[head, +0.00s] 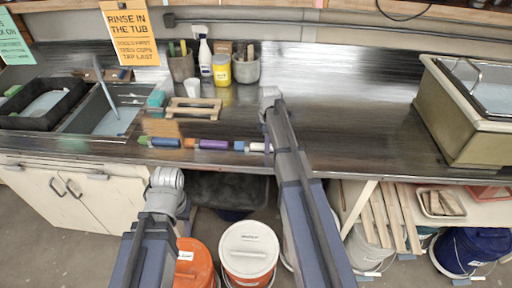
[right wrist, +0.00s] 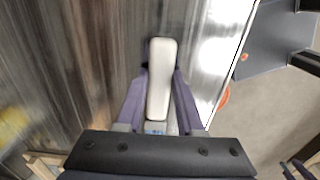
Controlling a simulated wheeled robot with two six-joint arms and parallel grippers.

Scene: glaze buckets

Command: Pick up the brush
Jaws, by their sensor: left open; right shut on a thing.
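A long white piece with rounded ends (right wrist: 160,75) lies between the fingers of my right gripper (right wrist: 158,90) in the right wrist view. Its near end shows a little blue. In the head view the white piece (head: 257,147), with a blue end, lies at the counter's front edge beside my right gripper (head: 268,140). I cannot tell for sure that this piece is the brush. My right gripper is shut on it. My left gripper (head: 166,178) is open and empty, in front of the counter below its edge; its fingertips are hard to make out.
Left of it on the counter (head: 350,120) lie a purple piece with an orange end (head: 207,144) and a blue piece with a green end (head: 160,142). Behind are a wooden rack (head: 193,108), a yellow jar (head: 222,70) and a white bottle (head: 205,58). Buckets (head: 249,250) stand below.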

